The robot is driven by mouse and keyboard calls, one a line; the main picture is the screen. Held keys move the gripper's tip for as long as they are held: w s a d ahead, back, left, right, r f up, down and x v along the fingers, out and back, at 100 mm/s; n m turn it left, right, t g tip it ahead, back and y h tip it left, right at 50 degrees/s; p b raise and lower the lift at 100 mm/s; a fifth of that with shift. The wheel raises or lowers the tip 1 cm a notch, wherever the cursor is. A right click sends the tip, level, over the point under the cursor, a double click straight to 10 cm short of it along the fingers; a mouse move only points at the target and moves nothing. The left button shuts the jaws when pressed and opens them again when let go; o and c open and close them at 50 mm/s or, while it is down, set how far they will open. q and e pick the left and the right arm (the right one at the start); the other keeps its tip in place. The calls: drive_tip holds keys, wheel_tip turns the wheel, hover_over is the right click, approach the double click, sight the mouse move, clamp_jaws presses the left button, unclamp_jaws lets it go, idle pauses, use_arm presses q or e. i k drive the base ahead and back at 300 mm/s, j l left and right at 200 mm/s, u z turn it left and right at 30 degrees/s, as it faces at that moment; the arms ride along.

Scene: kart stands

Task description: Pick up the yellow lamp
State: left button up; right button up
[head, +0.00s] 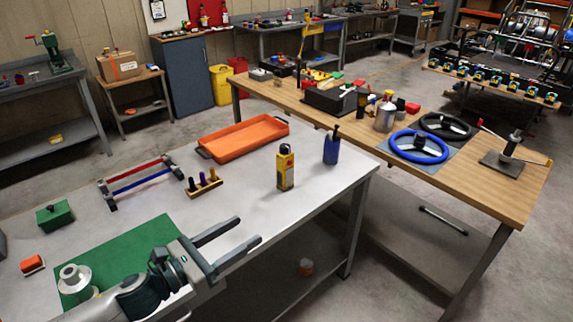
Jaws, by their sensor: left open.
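The yellow lamp (285,170) stands upright on the grey table (335,178), near its right part. It is a small yellow block shape with a dark front and top. My left gripper (248,231) is in the foreground over the front of the table, below and to the left of the lamp in the picture. Its two fingers are spread apart with nothing between them, and it is apart from the lamp. My right gripper is not in view.
A blue bottle (331,147) stands close to the lamp's right. An orange tray (243,138) lies behind it. A small wooden rack (204,184) and a red-blue frame (140,182) are to the left. A wooden table (480,178) with steering wheels stands beyond.

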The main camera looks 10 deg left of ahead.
sight(285, 173)
drive_tip(key=i, duration=1.35)
